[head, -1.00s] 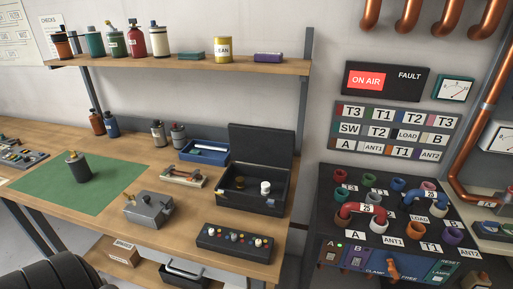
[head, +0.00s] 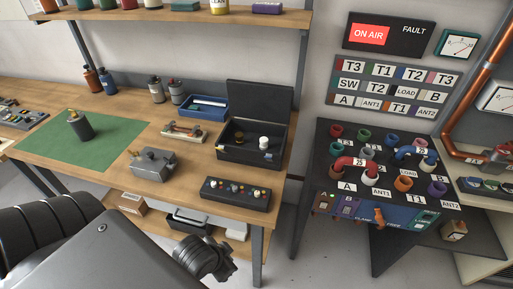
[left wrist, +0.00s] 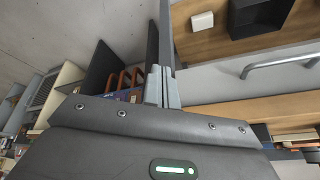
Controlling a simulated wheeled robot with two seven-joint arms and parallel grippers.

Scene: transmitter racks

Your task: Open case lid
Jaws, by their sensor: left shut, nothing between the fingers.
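The black case (head: 235,154) stands on the wooden workbench, near its right end. Its lid (head: 259,109) stands upright at the back, so the case is open. A white knob-like piece and a small brass-coloured piece show inside. My left arm comes in from the lower left in the head view, below and in front of the bench, well apart from the case. The left gripper's fingers (left wrist: 162,85) are together and empty in the left wrist view. My right gripper is in neither view.
A black box with coloured knobs (head: 236,194) lies in front of the case. A grey metal box (head: 152,164), a blue tray (head: 204,107) and a green mat (head: 105,143) share the bench. A patch panel (head: 350,205) stands at the right, across a gap.

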